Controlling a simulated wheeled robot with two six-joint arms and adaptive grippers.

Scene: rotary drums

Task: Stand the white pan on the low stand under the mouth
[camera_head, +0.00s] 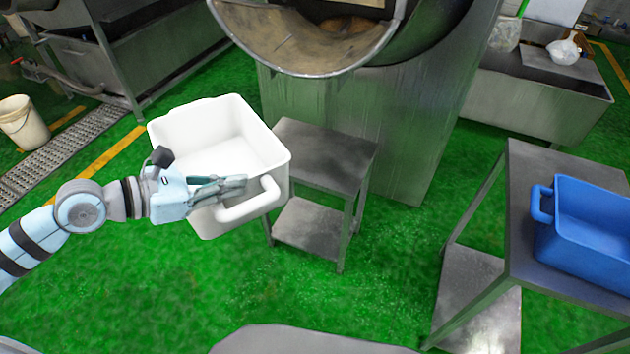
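The white pan (226,129) is an empty, deep rectangular tub with a loop handle on its near side. It hangs in the air, upright or slightly tilted, left of the low stand. My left gripper (232,186) reaches in from the left and is shut on the pan at its near handle side; the exact finger contact is partly hidden. The low stand (325,153) is a grey metal table with a bare top and a lower shelf. The pan hides part of its left side. The mouth (306,45) of the drum opens above and behind the stand. My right gripper is out of view.
A blue pan (590,243) sits on a metal table (531,166) at the right. A white bucket (22,122) stands at the far left beside a floor grate. A metal trough (540,100) is at the back right. Green floor is clear between the stand and right table.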

